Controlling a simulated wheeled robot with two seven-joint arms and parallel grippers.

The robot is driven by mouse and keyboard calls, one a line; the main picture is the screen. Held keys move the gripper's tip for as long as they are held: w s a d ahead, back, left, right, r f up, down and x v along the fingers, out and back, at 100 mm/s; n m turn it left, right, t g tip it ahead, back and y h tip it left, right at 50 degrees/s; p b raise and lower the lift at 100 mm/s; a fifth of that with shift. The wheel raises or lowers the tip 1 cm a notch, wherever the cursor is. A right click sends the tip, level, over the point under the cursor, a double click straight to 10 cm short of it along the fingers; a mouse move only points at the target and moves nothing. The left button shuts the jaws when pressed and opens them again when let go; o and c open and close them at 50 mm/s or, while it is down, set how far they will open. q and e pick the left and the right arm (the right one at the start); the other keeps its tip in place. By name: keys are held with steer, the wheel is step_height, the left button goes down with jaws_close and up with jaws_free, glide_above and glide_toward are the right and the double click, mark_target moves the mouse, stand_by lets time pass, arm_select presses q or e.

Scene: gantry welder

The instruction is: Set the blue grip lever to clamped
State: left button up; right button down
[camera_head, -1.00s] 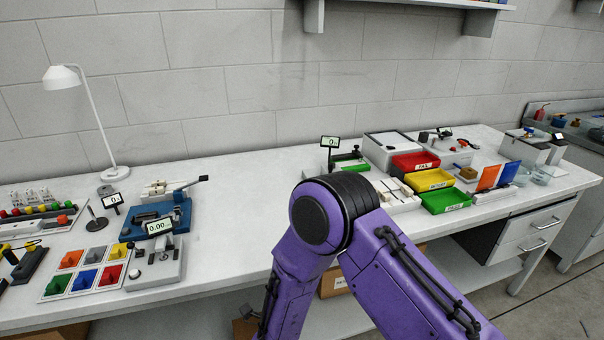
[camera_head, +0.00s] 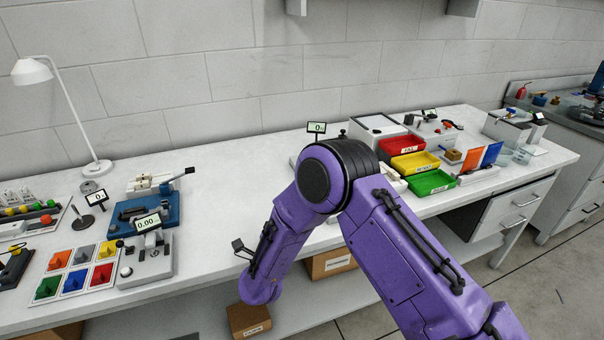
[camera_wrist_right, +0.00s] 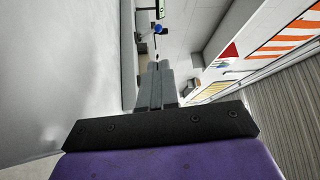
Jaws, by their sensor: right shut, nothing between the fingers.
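A small blue rounded grip (camera_wrist_right: 158,29) shows beyond my fingertips in the right wrist view, beside a dark stem. I cannot tell its lever's position. In the head view I cannot make out this grip for certain; my purple arm hides part of the bench. My right gripper (camera_wrist_right: 156,68) is shut and empty, apart from the blue grip. In the head view only my right arm's links show, with the elbow over the bench edge and the forearm pointing down in front of it. My left gripper is in neither view.
A blue fixture (camera_head: 128,222) and coloured tiles (camera_head: 75,268) stand at the bench's left. Red, yellow and green bins (camera_head: 431,183) are right of my elbow. A small display (camera_head: 317,128) stands behind my elbow. The bench middle (camera_head: 235,190) is clear. Boxes (camera_head: 249,320) sit below.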

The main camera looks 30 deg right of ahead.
steer(key=p+x, duration=0.3)
steer(key=x, duration=1.4)
steer(key=shift+s+p, duration=0.1)
steer(key=shift+p, duration=0.3)
